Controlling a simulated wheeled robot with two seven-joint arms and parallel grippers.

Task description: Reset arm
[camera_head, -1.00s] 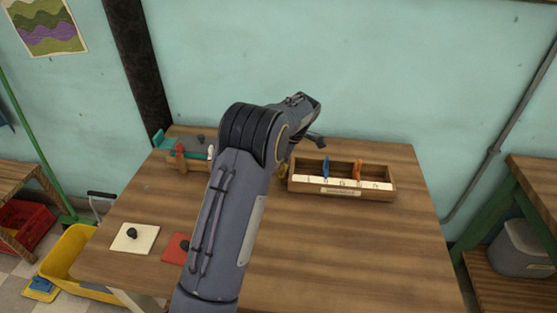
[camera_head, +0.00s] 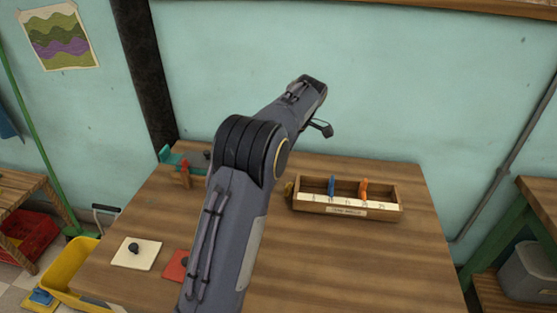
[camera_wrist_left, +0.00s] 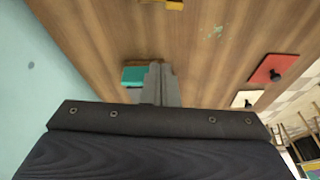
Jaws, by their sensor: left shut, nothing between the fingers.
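My left arm (camera_head: 228,225) comes up from the bottom of the head view, bends over the table and points up toward the back wall. Its fingers cannot be made out there. In the left wrist view my left gripper (camera_wrist_left: 157,84) is shut and empty, with its fingers together. A teal object (camera_wrist_left: 133,76) shows behind the fingers in that view. My right gripper is in neither view.
A wooden table (camera_head: 330,260) holds a wooden box (camera_head: 345,209) with blue and orange clips, a white square (camera_head: 132,258), a red square (camera_head: 176,265) and a teal-ended item (camera_head: 172,157) at the back left. A yellow bin (camera_head: 70,270) stands left. Table front right is clear.

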